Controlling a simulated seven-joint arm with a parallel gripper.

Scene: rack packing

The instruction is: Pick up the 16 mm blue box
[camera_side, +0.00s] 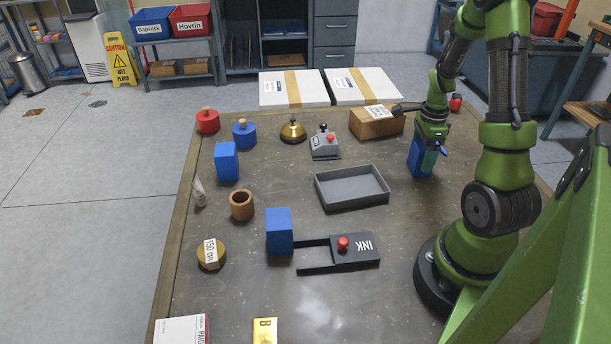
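Three blue boxes stand on the table, and no size marking is readable on any of them. One blue box (415,157) is at the right, directly under my gripper (430,158). My gripper points down over this box, and a green finger covers part of its face. The far finger is hidden, so I cannot tell whether the fingers press on the box. A second blue box (227,162) stands upright at the left.
A grey tray (352,202) lies left of my gripper. A cardboard box (376,124) stands close behind it.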

